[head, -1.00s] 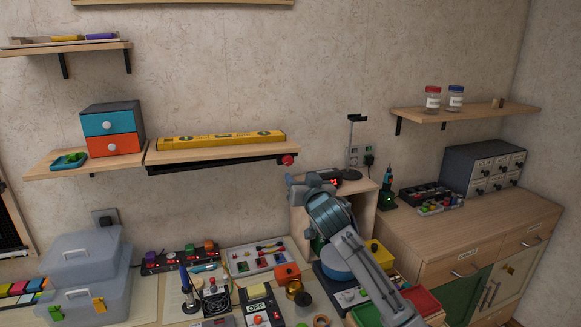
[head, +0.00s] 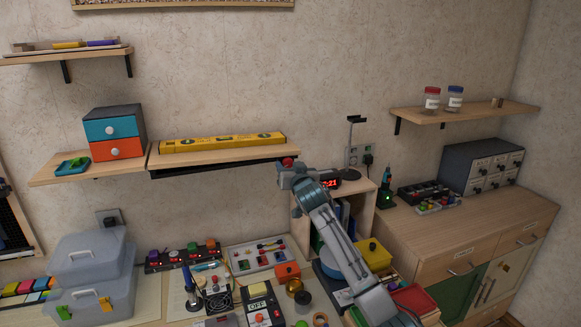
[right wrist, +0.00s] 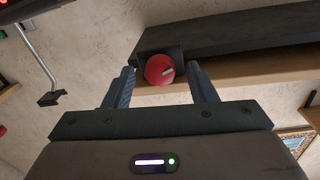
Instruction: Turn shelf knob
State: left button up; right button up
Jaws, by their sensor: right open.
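The red round knob (right wrist: 160,69) with a pale pointer mark sits on the dark end block of the shelf's under-rail (right wrist: 235,40). In the head view the knob (head: 287,162) is at the right end of the middle wall shelf (head: 222,153), partly covered by my gripper. My right gripper (right wrist: 161,84) is open, with one finger on each side of the knob in the wrist view. No contact between fingers and knob can be made out. In the head view the right gripper (head: 286,172) is just below the shelf's right end. My left gripper is not in view.
A yellow spirit level (head: 222,142) lies on the shelf. A small drawer box (head: 115,133) stands to its left. Below the gripper are a digital clock (head: 331,184) and a wooden cubby (head: 358,222). The workbench underneath is crowded. The wall right of the shelf is mostly free.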

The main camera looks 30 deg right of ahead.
jog(key=c, duration=1)
jog(key=n+p, duration=0.1)
jog(key=n, duration=0.2)
jog(key=shift+n, duration=0.3)
jog(key=n+p, duration=0.1)
jog(key=n, duration=0.2)
jog(key=shift+n, duration=0.4)
jog(key=n+p, duration=0.4)
jog(key=n, duration=0.1)
jog(key=shift+s+d+n+t, duration=0.1)
jog(key=shift+n+t, duration=0.2)
jog(key=shift+t, duration=0.1)
jog(key=n+p, duration=0.2)
jog(key=n, duration=0.1)
jog(key=shift+y+p, duration=0.4)
jog(key=shift+f+n+p, duration=0.1)
jog(key=shift+n+p, duration=0.65)
jog(key=shift+n, duration=0.45)
